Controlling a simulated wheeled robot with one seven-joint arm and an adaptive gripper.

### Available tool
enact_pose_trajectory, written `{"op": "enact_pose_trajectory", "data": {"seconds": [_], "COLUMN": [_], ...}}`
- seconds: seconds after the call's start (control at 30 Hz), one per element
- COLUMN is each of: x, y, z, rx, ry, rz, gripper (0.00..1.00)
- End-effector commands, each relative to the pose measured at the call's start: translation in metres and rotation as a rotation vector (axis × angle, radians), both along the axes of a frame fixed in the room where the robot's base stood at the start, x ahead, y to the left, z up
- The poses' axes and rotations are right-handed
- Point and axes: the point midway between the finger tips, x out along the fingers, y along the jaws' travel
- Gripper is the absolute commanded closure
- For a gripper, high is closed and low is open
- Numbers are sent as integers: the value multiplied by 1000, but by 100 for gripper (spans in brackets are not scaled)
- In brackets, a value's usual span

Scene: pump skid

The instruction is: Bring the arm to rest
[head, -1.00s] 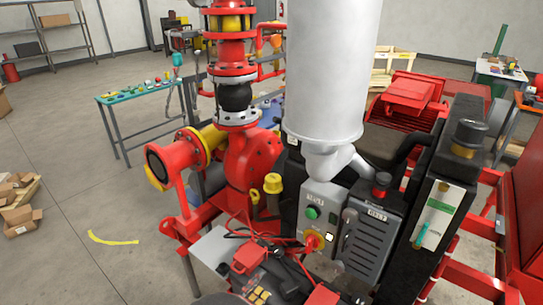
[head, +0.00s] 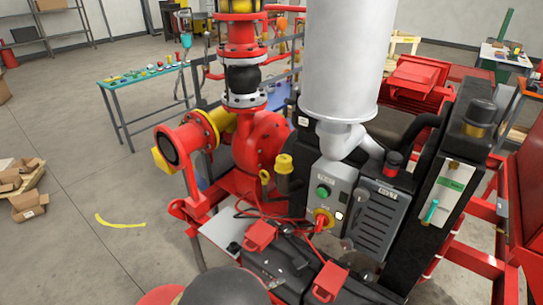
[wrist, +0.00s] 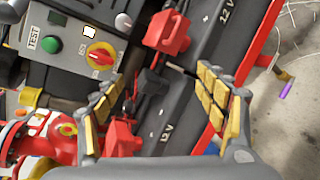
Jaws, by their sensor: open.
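My gripper (wrist: 163,80) shows in the wrist view, open and empty, with yellow-padded fingers at left and right. It is over the two black 12 V batteries (wrist: 148,118) with red terminal covers (wrist: 168,32). How far above them it is, I cannot tell. The grey control box (wrist: 62,75), with a green button (wrist: 51,45) and a red-and-yellow rotary switch (wrist: 100,55), lies beyond the left finger. The same control box (head: 345,180) stands right of centre in the head view. My gripper cannot be made out in the head view; a dark rounded part of my arm shows at the bottom.
The red pump (head: 262,142) and a white cylinder (head: 340,60) rise behind the batteries. A black radiator-like unit (head: 415,235) and red frame stand to the right. Open floor (head: 80,260) with a yellow strip (head: 120,221) lies left; a green-topped bench (head: 150,75) stands beyond.

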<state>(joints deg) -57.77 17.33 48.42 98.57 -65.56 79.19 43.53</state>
Motion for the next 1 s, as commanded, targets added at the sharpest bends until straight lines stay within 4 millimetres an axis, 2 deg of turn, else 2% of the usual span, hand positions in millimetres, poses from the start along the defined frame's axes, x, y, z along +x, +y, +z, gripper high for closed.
{"op": "enact_pose_trajectory", "data": {"seconds": [0.13, 0.27, 0.5, 0.77, 0.87, 1.0], "x": [-32, -61, -101, -114, -115, -119], "y": [-25, -43, -58, -70, -81, -106], "z": [12, 31, 83, 154, 184, 226], "rx": [83, 242, 665, 1134, 1291, 1465], "ry": [182, 329, 447, 314, 201, 6], "rz": [-133, -263, -440, -545, -580, -628], "gripper": [27, 27, 27, 27, 27, 27]}}
